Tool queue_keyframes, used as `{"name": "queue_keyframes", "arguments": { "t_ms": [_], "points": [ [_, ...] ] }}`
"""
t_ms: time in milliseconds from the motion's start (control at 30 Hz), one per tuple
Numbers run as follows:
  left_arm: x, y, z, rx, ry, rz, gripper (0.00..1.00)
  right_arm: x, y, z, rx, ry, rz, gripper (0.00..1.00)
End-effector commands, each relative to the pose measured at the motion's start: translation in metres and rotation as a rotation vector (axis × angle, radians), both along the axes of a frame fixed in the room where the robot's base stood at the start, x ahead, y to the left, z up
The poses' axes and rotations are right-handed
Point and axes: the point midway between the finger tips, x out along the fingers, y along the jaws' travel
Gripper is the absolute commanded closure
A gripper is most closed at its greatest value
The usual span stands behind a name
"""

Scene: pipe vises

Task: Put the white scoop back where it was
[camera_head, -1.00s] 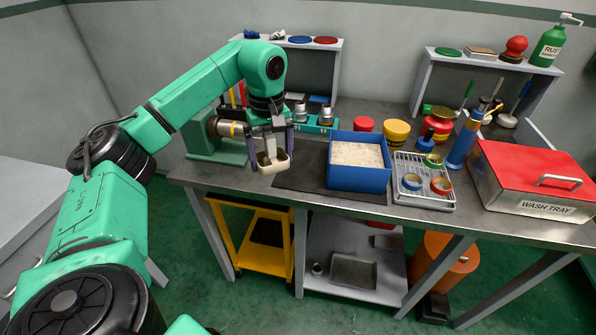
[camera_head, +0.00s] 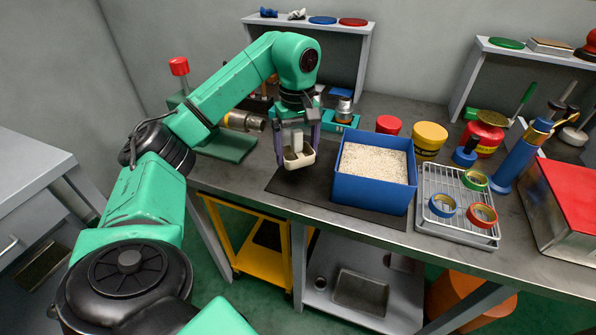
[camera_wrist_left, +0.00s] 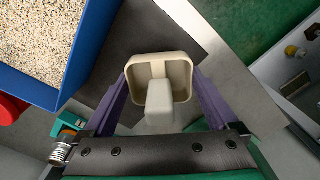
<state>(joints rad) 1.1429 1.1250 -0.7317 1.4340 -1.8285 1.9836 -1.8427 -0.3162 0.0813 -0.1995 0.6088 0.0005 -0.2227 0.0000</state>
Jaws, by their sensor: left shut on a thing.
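The white scoop (camera_head: 299,155) is cream-white, with a squarish open bowl and a block handle. My left gripper (camera_head: 297,140) is shut on the scoop, its purple fingers on either side of it. In the left wrist view the scoop (camera_wrist_left: 160,85) sits between the fingers, bowl opening visible and empty-looking. It is over the dark mat (camera_head: 285,183), left of the blue bin (camera_head: 374,192) of pale granules (camera_head: 376,162). I cannot tell whether the scoop touches the mat. My right gripper is not in view.
A wire rack (camera_head: 458,228) with tape rolls stands right of the bin. Red (camera_head: 388,125) and yellow (camera_head: 429,138) tubs stand behind it. A pipe vise (camera_head: 228,142) is at the left. The bench's front edge is close to the scoop. A red-lidded wash tray (camera_head: 575,195) is far right.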

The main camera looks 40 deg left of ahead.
Motion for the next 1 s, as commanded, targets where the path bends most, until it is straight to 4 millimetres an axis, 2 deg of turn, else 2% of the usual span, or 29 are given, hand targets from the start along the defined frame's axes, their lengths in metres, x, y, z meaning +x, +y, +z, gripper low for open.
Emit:
{"name": "queue_keyframes", "arguments": {
  "t_ms": [33,200,333,667,700,1000],
  "points": [
    [-0.001,0.001,-0.014,0.001,0.002,0.001,0.52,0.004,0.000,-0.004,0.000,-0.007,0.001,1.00],
    [-0.001,0.001,-0.038,0.001,0.000,0.001,0.52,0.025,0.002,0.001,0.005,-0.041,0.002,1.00],
    [-0.001,0.001,-0.061,0.001,0.000,0.001,0.52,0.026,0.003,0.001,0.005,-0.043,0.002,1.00],
    [0.000,0.001,-0.067,0.001,-0.003,0.001,0.52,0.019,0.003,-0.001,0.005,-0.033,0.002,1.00],
    [0.000,0.000,-0.067,0.001,-0.003,0.001,0.00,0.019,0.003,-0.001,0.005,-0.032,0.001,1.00],
    [0.000,0.000,-0.063,0.000,-0.004,0.001,0.00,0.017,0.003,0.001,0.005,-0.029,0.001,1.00]
  ]
}}
